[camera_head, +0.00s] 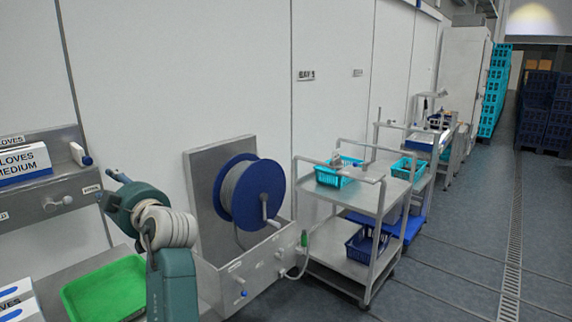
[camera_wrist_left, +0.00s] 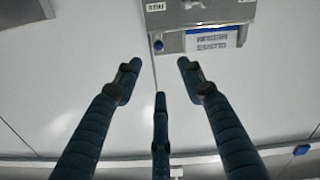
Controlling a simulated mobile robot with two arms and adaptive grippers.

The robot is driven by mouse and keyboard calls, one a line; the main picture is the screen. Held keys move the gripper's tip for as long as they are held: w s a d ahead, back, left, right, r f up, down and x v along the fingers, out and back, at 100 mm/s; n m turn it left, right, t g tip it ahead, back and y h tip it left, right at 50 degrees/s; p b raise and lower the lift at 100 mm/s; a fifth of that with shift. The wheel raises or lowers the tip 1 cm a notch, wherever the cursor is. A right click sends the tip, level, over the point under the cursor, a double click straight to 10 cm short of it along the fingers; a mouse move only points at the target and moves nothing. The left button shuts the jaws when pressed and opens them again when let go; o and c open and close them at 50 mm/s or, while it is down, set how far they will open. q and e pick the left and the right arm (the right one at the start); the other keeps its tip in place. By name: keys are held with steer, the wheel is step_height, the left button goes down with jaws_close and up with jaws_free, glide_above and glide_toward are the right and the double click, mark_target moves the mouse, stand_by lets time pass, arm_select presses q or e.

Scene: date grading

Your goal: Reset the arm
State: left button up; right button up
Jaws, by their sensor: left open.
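My left arm (camera_head: 172,270), teal with a pale grey joint, rises from the bottom left of the head view, in front of the hose reel stand. In the left wrist view my left gripper (camera_wrist_left: 158,78) has its three dark blue fingers spread apart. Nothing is between them, and the fingers touch nothing that I can see. Beyond the fingers are a pale wall and, upside down, a shelf with a glove box (camera_wrist_left: 212,41). My right gripper is not in view.
A green tray (camera_head: 108,290) lies on a steel surface at lower left. A glove box (camera_head: 22,163) stands on a wall shelf. A blue hose reel (camera_head: 232,190) is beside my arm. Carts with turquoise baskets (camera_head: 338,176) line the wall. The grey floor at right is free.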

arm_select(q)
steer(key=s+d+f+m+g+h, duration=0.1)
steer(key=s+f+m+h, duration=0.2)
steer(key=f, duration=0.7)
steer(key=s+d+f+m+g+h, duration=0.1)
steer(key=s+f+m, duration=0.1)
steer(key=s+f, duration=0.6)
steer(key=s+d+f+m+h, duration=0.1)
steer(key=s+f+m+h, duration=0.15)
steer(key=f, duration=1.05)
steer(key=s+d+f+m+g+h, duration=0.25)
steer(key=s+d+f, duration=0.25)
steer(key=s, duration=0.4)
steer(key=s+d+f+m+g+h, duration=0.2)
steer(key=s+d+f+m, duration=0.25)
steer(key=s, duration=0.55)
steer(key=s+d+f+m+g+h, duration=0.25)
steer(key=s+d+f, duration=0.3)
steer(key=s, duration=0.35)
step_height(320, 180, down, 27)
steer(key=s, duration=0.3)
steer(key=s+a+f+g, duration=0.1)
steer(key=s+a+f, duration=0.2)
steer(key=s+f, duration=1.1)
steer(key=shift+s+f+g, duration=0.2)
steer(key=shift+s+g, duration=0.1)
steer(key=shift+s, duration=0.65)
